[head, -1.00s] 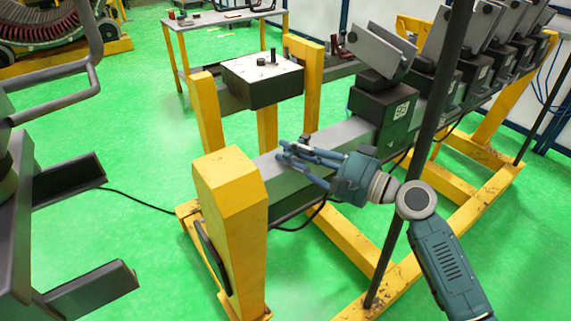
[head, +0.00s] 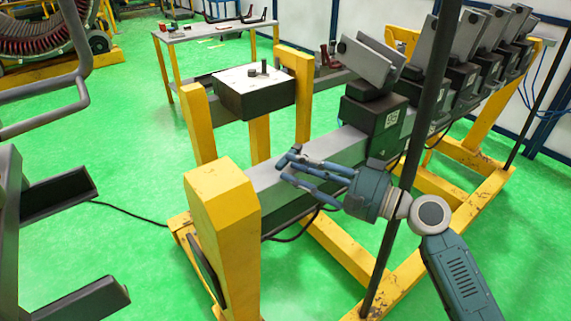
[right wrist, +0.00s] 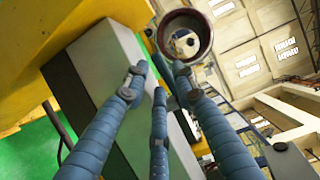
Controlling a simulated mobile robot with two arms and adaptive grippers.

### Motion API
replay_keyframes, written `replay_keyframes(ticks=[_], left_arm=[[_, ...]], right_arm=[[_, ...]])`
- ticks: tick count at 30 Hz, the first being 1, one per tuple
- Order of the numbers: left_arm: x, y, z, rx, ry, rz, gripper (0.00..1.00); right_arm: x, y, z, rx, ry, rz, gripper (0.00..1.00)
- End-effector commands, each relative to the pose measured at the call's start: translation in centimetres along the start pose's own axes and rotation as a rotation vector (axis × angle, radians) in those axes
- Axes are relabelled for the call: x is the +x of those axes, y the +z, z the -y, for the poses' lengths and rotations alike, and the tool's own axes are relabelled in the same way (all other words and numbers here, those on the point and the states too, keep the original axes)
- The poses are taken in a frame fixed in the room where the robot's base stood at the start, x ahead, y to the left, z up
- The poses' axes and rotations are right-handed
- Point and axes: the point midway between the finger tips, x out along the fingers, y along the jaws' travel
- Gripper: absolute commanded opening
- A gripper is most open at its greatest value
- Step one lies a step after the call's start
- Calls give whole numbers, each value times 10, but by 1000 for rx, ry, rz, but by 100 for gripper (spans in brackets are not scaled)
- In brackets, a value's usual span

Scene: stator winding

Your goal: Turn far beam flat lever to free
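The far beam carries a dark box with a white top plate (head: 236,78), between two yellow posts. A small upright dark knob (head: 263,67) and a lower, flatter dark piece (head: 252,72) stand on that plate. They are too small to tell which is the flat lever or how it is turned. My right gripper (head: 287,168) hangs over the near grey beam (head: 268,176), well short of the far box, and its fingers look apart and empty. In the right wrist view its fingers (right wrist: 150,85) are spread beside the pale beam. My left gripper is out of view.
A near yellow post (head: 222,205) ends the near beam. Black blocks (head: 374,113) with tilted grey plates line it. A round reddish-dark ring (right wrist: 185,37) shows in the wrist view.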

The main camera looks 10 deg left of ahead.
Motion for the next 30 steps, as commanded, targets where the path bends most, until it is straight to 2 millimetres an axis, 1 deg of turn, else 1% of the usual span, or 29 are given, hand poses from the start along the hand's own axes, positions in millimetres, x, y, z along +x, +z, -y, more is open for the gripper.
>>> replay_keyframes(ticks=[1,6,9,12,16,23,24,26,27,28,30], left_arm=[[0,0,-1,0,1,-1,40],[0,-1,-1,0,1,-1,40],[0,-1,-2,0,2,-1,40],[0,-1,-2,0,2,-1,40],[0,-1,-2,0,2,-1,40],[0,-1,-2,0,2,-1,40],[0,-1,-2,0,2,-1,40],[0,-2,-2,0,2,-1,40],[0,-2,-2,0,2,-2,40],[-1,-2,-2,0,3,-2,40],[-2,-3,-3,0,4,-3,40]], right_arm=[[-13,-1,-2,-1,4,-3,27],[-49,0,-2,1,4,-2,27],[-65,0,-2,0,4,-1,27],[-76,0,-2,2,3,0,27],[-83,0,-1,1,2,1,27],[-84,0,-1,1,1,1,27],[-84,0,-1,1,1,1,25],[-84,0,-1,-2,3,1,13],[-84,0,-1,-10,8,2,5],[-85,-1,-2,-21,15,3,0],[-88,-3,-5,-61,42,8,0]])
